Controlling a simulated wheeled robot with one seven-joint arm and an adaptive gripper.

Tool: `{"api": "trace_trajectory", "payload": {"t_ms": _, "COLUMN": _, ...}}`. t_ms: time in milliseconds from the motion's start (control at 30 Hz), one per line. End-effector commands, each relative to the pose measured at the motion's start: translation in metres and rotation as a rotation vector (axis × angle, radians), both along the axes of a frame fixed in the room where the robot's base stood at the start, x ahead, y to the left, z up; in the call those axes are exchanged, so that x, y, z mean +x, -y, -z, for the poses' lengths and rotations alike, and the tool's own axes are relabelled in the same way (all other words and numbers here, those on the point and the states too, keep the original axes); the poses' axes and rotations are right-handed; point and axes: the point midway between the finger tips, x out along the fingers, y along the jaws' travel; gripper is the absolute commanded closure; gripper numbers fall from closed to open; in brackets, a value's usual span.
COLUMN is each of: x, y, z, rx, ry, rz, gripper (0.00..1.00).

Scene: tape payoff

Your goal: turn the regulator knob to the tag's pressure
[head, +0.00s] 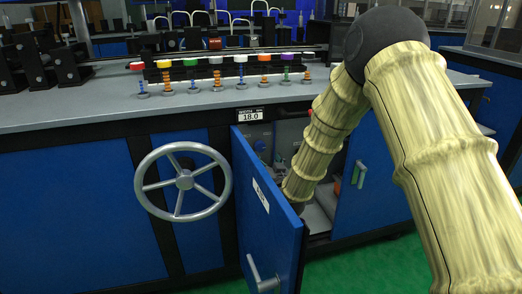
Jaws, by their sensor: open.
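My arm reaches down into an open cabinet below the bench, and my gripper is hidden there behind the open blue door (268,225). Inside the cabinet, a small blue part (259,146) and grey parts show above the door's top edge. I cannot tell whether any of them is the regulator knob. No pressure tag can be made out. A display (250,115) on the bench front above the door reads 18.0, and its small heading looks like a width label.
A large grey handwheel (184,182) stands out from the front left of the door. The door, with a white label and a grey handle (262,277), swings outward. Green floor is free at the lower right.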

Motion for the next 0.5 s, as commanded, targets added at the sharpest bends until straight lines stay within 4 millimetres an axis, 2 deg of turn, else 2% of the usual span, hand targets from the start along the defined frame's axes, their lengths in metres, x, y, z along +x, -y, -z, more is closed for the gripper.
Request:
{"api": "trace_trajectory", "payload": {"t_ms": 300, "x": 0.050, "y": -0.014, "z": 0.004, "rx": 0.000, "ry": 0.000, "rz": 0.000, "gripper": 0.40}}
{"api": "trace_trajectory", "payload": {"t_ms": 500, "x": 0.073, "y": -0.019, "z": 0.002, "rx": 0.000, "ry": 0.000, "rz": 0.000, "gripper": 0.40}}
